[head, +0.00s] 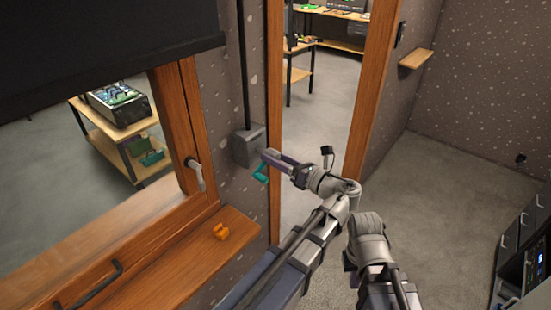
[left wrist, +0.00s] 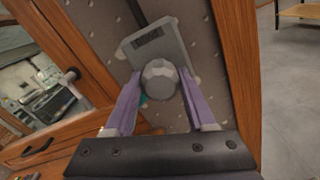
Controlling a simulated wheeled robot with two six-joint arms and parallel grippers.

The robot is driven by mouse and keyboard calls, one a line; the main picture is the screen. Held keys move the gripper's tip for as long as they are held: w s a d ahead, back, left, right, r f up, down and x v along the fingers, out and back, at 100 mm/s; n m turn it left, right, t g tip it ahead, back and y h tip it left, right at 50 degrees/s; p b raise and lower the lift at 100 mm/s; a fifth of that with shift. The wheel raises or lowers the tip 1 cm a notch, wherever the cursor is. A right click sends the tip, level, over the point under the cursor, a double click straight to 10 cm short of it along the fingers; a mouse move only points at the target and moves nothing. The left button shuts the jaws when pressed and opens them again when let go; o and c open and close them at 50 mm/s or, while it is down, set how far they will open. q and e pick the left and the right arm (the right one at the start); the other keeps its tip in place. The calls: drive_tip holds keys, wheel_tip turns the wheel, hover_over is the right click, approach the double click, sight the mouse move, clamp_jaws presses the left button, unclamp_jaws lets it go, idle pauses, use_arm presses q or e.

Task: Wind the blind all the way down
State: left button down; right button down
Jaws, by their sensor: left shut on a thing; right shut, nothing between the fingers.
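The dark blind (head: 100,45) covers the upper part of the window, and its bottom edge hangs above open glass. The grey winder box (head: 249,146) is on the wall right of the window; it also shows in the left wrist view (left wrist: 152,42). Its teal crank (head: 261,173) sticks out below my left gripper (head: 270,158). In the left wrist view, the purple fingers are on both sides of a grey faceted hub (left wrist: 160,79), with a bit of teal behind. The left gripper is shut on the crank. My right arm shows at lower centre, but its fingers are hidden.
A wooden sill (head: 150,270) with a small orange object (head: 221,231) lies below the window. A window handle (head: 194,172) juts out left of the winder. A wooden doorpost (head: 372,90) stands to the right. The floor beyond is clear.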

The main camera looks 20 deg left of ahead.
use_arm(q)
drive_tip(key=shift+m, duration=0.5)
drive_tip(key=shift+c, duration=1.1)
unclamp_jaws()
drive_tip(key=shift+d, duration=0.15)
